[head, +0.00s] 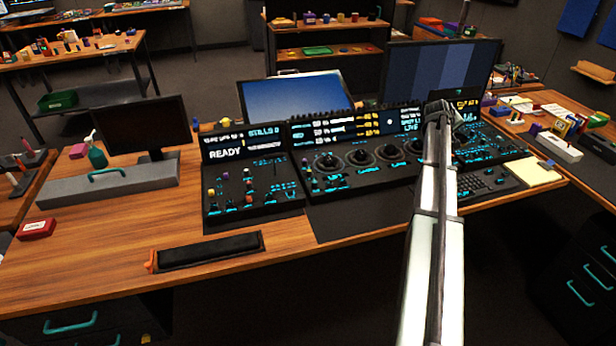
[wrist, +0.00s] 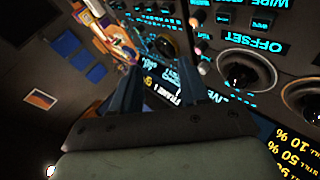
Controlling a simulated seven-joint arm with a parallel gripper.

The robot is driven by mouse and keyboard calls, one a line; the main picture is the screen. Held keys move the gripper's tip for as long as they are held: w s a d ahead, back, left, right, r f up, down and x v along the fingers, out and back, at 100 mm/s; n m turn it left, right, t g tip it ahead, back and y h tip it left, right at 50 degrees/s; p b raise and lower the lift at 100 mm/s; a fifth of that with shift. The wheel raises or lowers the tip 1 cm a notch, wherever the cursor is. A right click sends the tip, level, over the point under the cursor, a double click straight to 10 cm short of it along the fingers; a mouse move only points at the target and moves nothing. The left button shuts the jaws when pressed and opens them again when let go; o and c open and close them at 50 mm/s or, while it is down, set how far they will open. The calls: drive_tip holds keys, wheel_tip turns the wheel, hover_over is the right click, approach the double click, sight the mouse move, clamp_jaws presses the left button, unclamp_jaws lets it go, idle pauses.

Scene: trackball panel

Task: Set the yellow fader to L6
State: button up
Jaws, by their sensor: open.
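The control panel's left module (head: 253,212) carries several small coloured caps. One yellowish cap (head: 211,193) shows at that module's left side; it is too small to tell surely whether it is the yellow fader, and the L6 mark cannot be read. My gripper (head: 440,108) is over the right part of the panel, well to the right of that cap. In the wrist view my gripper (wrist: 158,88) is open, its two dark fingers apart with nothing seen between them. No yellow fader can be made out in the wrist view.
Large dark trackballs (head: 358,157) run along the panel's middle. Monitors (head: 292,100) stand behind it. A grey box (head: 110,190) with a teal handle and a spray bottle (head: 96,152) are at the left. A black bar (head: 210,250) lies in front. A keyboard (head: 478,184) sits at right.

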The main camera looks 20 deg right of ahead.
drive_tip(key=w+a+y, duration=0.2)
drive_tip(key=w+a, duration=0.3)
drive_tip(key=a, duration=0.9)
drive_tip(key=w+a+y, duration=0.2)
drive_tip(key=w+a, duration=0.4)
drive_tip(key=a, duration=0.8)
drive_tip(key=w+a+y, duration=0.2)
drive_tip(key=w+a, duration=0.3)
drive_tip(key=a, duration=0.9)
drive_tip(key=g+y, duration=0.4)
approach(211, 191)
drive_tip(key=shift+n, duration=0.3)
wheel_tip(211, 191, down, 9)
drive_tip(key=shift+s+a+r, duration=0.1)
drive_tip(key=shift+a+r, duration=0.05)
drive_tip(key=shift+c, duration=0.3)
clamp_jaws()
